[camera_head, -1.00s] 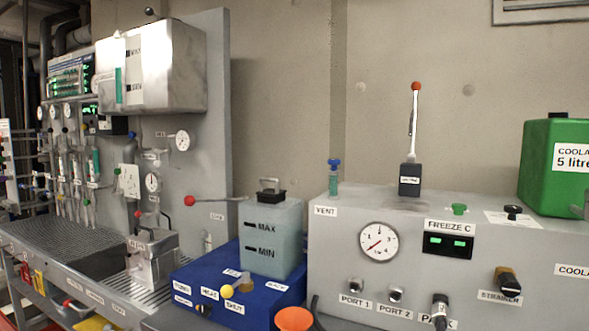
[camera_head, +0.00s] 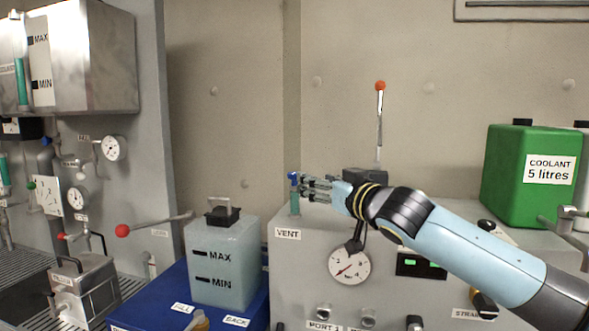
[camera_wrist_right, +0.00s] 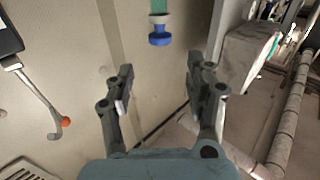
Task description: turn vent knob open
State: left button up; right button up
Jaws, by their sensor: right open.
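The vent knob (camera_head: 293,177) is a blue knob on top of a teal stem, standing on the grey box above the VENT label (camera_head: 287,233). It also shows in the right wrist view (camera_wrist_right: 160,37), at the top between the finger directions. My right gripper (camera_head: 304,186) reaches in from the right, its fingers close to the knob and stem. In the wrist view the fingers (camera_wrist_right: 155,85) are spread apart with nothing between them, and the knob lies beyond their tips. Whether a finger touches the knob cannot be told. My left gripper is not in view.
The grey box (camera_head: 290,275) carries a gauge (camera_head: 349,264) and a red-tipped lever (camera_head: 380,105) behind my right arm. A green coolant can (camera_head: 505,175) stands at right. A MAX/MIN tank (camera_head: 222,260) stands left on a blue base. The wall behind the knob is bare.

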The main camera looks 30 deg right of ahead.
aim_at(295, 179)
jog(key=w, duration=0.3)
jog(key=w+p, duration=0.1)
jog(key=w, duration=0.2)
jog(key=w+p, duration=0.1)
jog(key=w, duration=0.1)
jog(key=shift+w+d, duration=0.3)
jog(key=shift+w, duration=0.35)
jog(key=shift+f, duration=0.1)
jog(key=c, duration=0.4)
grip_shut()
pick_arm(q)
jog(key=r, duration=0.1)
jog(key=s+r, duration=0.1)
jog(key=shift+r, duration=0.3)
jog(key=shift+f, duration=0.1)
